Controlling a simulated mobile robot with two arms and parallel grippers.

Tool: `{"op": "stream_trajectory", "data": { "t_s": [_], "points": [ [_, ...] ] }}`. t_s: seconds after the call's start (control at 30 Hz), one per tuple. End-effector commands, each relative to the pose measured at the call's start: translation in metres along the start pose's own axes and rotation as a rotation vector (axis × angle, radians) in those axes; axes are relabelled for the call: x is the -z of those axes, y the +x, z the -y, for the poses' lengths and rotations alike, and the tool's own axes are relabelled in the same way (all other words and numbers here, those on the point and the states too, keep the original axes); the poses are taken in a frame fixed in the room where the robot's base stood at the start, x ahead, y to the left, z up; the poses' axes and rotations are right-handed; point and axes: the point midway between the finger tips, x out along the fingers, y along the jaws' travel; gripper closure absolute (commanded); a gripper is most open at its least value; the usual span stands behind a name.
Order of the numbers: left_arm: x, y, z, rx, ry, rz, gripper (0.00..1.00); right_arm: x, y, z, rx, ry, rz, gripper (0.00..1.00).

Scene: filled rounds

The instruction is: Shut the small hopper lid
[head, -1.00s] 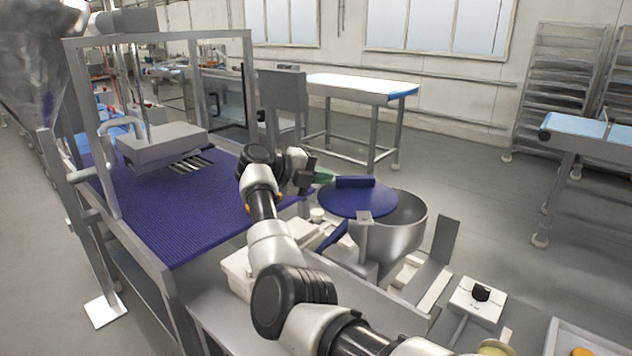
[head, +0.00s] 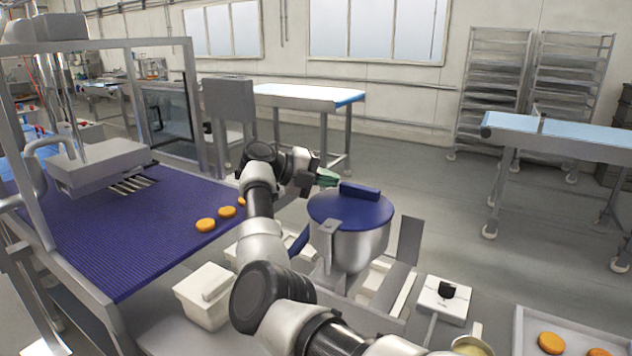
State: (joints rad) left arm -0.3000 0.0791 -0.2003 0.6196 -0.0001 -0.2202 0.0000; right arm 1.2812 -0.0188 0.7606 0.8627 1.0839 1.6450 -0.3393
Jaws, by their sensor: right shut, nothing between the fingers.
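The small hopper (head: 362,250) is a grey metal bowl on a stand right of the blue belt. Its round dark blue lid (head: 335,207) lies flat over the hopper's mouth, and no open gap shows from here. A raised blue bar-shaped handle (head: 361,192) sits at the lid's far edge. My right gripper (head: 329,178) is shut and empty at the left end of that handle. I cannot tell whether its greenish fingertips touch it. My left gripper is not in view.
A blue belt (head: 110,240) carries several orange rounds (head: 206,225). A white bin (head: 204,297) is beside my right arm. A white control box with a black knob (head: 445,293) and a tray (head: 519,335) of orange rounds stand at right. The floor beyond the hopper is clear.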

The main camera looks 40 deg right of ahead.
Motion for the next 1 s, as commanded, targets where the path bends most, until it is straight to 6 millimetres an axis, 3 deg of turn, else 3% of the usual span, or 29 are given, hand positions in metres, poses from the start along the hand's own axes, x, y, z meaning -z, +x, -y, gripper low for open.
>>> {"op": "stream_trajectory", "data": {
  "t_s": [0.3,1.0],
  "points": [
    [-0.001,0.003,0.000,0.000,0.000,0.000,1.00,0.003,0.011,0.003,-0.001,0.023,-0.073,1.00],
    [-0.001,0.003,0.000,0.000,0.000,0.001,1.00,0.005,0.015,0.003,-0.001,0.025,-0.087,1.00]
  ]
}}
